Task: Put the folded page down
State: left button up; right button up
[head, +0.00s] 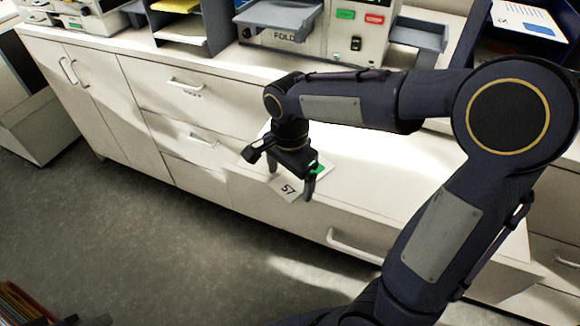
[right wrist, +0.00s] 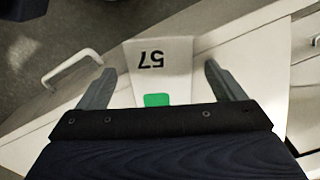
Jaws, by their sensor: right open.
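The folded page (head: 287,189) is white, with "57" on one end and a green patch farther back. In the head view it is at the front edge of the low white cabinet top (head: 370,178), partly hidden by my right gripper (head: 290,181). In the right wrist view the page (right wrist: 160,72) lies between the two spread fingers, with a gap on each side. My right gripper is open. The page's numbered end appears to reach past the cabinet edge; I cannot tell whether it rests fully on the top. My left gripper is not in view.
A machine marked "FOLD" (head: 290,37), with green and red buttons, stands on the higher counter behind. A dark blue bin (head: 520,30) is at the back right. Drawer handles (head: 352,245) stick out in front.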

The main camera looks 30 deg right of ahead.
jog(key=shift+f, duration=0.1)
jog(key=c, duration=1.1)
jog(key=shift+o, duration=0.2)
jog(key=shift+w+d, duration=0.1)
jog(key=shift+w+d+p, duration=0.3)
jog(key=shift+w+d, duration=0.65)
jog(key=shift+d, duration=0.15)
jog(key=o, duration=1)
jog(key=shift+o, duration=0.2)
